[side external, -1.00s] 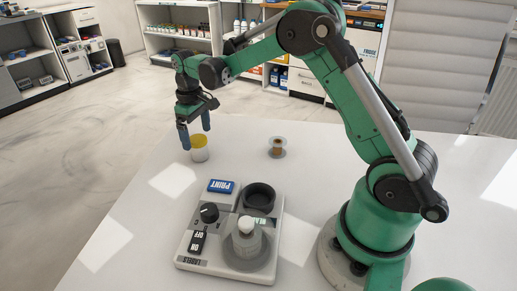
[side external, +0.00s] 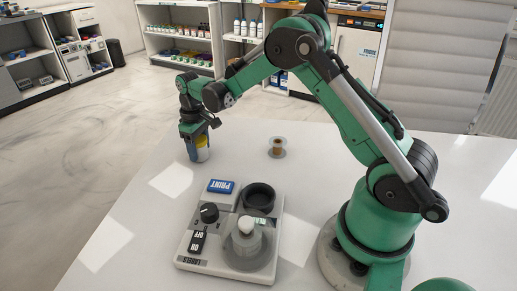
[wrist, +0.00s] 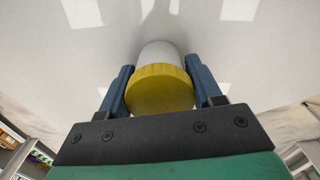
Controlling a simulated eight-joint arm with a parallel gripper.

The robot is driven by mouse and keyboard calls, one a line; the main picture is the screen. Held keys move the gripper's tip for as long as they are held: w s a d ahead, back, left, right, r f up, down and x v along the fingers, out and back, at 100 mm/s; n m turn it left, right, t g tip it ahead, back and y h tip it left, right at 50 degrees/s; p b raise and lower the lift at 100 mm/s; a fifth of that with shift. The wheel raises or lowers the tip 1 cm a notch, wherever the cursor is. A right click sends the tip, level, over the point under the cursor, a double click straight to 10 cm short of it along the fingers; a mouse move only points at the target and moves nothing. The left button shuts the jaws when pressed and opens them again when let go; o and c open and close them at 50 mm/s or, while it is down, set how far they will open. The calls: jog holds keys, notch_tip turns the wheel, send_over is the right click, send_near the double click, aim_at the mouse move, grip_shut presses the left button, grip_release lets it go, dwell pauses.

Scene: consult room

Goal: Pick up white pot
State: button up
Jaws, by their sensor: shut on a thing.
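The white pot (side external: 201,156) with a yellow lid stands upright on the white table near its far left edge. In the wrist view the pot's white body (wrist: 160,53) and its yellow lid (wrist: 160,88) sit between my two blue fingers. My gripper (side external: 196,156) points down over the pot and is shut on it, a finger on each side. It also shows in the wrist view (wrist: 161,80). The pot's base appears at table level; I cannot tell whether it is lifted at all.
A label machine (side external: 183,258) with a blue PRINT button (side external: 221,187), a black knob (side external: 209,212) and a black round holder (side external: 259,197) stands in front on the table (side external: 330,150). A small spool (side external: 277,147) stands right of the pot. Clear tabletop lies between them.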

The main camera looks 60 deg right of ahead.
notch_tip(320, 180, up, 20)
send_over(259, 203)
jog(key=shift+n, duration=0.4)
jog(key=shift+f, duration=7.5)
jog(key=shift+f, duration=1.55)
jog(key=o, duration=1.3)
jog(key=c, duration=0.3)
notch_tip(259, 203, up, 7)
